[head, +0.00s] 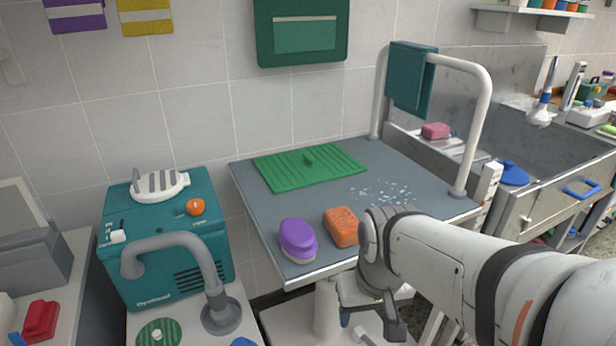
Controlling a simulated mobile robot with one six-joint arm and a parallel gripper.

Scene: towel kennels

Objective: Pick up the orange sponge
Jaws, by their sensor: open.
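The orange sponge (341,227) is a small rounded block with a pitted surface. It lies near the front edge of the grey table top (350,192). My gripper (378,322) is to the right of the sponge and lower in the picture, in front of the table's front edge. Its jaws point downward and are open. I see nothing between them. The wrist stands close beside the sponge's right side in the picture. I cannot tell the gap in depth.
A purple brush or sponge (298,239) lies just left of the orange sponge. A green ribbed mat (309,166) lies behind. A white rail (484,110) with a teal towel (411,78) rises at the right. A teal machine (165,240) stands left. The table's middle is clear, with some droplets.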

